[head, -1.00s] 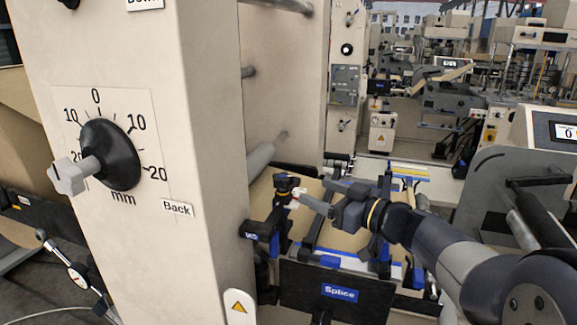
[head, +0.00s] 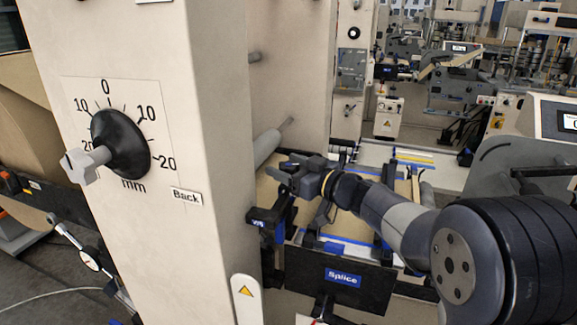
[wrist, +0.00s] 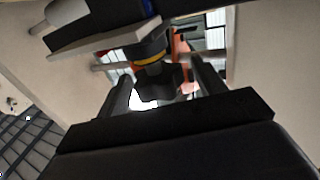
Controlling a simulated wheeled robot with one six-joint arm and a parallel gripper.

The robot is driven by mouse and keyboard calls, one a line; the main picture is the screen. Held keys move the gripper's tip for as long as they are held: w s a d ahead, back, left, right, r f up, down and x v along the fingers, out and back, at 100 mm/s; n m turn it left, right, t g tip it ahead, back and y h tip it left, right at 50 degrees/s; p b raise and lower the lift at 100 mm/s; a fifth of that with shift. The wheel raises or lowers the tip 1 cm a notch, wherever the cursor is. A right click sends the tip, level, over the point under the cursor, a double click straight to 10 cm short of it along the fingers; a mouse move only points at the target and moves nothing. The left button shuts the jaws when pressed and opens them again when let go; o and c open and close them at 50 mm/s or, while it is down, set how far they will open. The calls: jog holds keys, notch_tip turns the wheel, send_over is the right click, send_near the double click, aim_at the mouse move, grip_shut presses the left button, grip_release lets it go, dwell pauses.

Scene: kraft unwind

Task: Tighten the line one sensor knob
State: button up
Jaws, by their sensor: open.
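A black lobed knob (wrist: 160,85) shows in the wrist view, below a yellow ring on a dark round body. I take it to be the line one sensor knob. My gripper (wrist: 163,72) is open, with one dark finger on each side of this knob. I see gaps between the knob and the fingers, so they look apart. In the head view my gripper (head: 284,171) is above the dark sensor bracket with a blue label (head: 259,222), beside the beige column. There the knob is mostly hidden by my gripper.
The beige column (head: 215,130) stands close on the left, carrying a black mm dial (head: 121,145) with a grey handle. A dark Splice plate (head: 335,280) and the splice table lie below my arm. A grey roller (head: 268,146) is just behind my gripper.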

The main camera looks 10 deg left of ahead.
jog(key=c, duration=1)
